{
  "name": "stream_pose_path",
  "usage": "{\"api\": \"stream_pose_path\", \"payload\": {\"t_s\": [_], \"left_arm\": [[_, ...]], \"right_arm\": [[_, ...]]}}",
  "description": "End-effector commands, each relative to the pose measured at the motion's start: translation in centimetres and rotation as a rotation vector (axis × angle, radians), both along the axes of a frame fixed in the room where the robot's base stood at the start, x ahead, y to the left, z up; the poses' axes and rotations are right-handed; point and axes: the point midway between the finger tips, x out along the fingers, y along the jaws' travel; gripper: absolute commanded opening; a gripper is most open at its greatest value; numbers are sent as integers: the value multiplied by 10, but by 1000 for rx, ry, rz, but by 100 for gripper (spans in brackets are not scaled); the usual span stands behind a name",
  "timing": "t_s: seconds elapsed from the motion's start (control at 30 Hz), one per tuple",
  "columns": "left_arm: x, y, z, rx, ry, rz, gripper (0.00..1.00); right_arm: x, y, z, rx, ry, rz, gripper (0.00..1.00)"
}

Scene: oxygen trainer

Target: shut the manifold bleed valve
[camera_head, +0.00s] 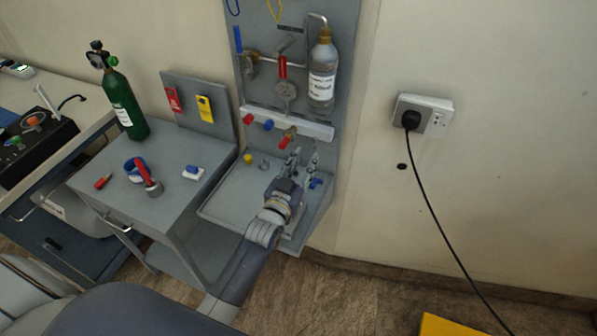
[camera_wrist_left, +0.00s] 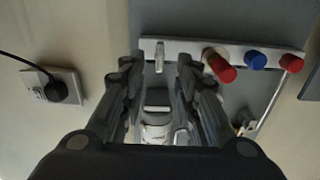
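The white manifold rail (camera_head: 318,130) runs across the grey panel, and also shows in the left wrist view (camera_wrist_left: 200,46). A small pale lever or fitting (camera_wrist_left: 159,57) on it shows between my left fingers in the left wrist view; I cannot tell for sure that this is the bleed valve. A brass fitting with a red end (camera_head: 286,140) sits beside it, also seen in the wrist view (camera_wrist_left: 221,66). My left gripper (camera_head: 302,159) is open below the rail, its fingers apart; contact is not visible. My right gripper is not in view.
A clear bottle (camera_head: 322,80) hangs above the rail. Blue (camera_head: 268,125) and red (camera_head: 248,118) knobs sit farther left. A grey tray (camera_head: 226,194) lies below. A green cylinder (camera_head: 124,105) stands on the left bench. The wall to the right has a plugged-in socket (camera_head: 424,114).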

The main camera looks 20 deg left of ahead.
Motion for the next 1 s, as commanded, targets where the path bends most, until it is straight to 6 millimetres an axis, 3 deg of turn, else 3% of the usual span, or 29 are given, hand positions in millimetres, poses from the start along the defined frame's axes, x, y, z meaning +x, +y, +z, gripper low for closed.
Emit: {"api": "stream_pose_path", "payload": {"t_s": [0.1,0.3,1.0], "left_arm": [[-20,1,-1,0,2,0,29],[-37,1,0,1,1,0,29],[-44,1,-4,3,32,-2,29]], "right_arm": [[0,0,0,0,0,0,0],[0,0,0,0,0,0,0],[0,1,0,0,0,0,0]]}}
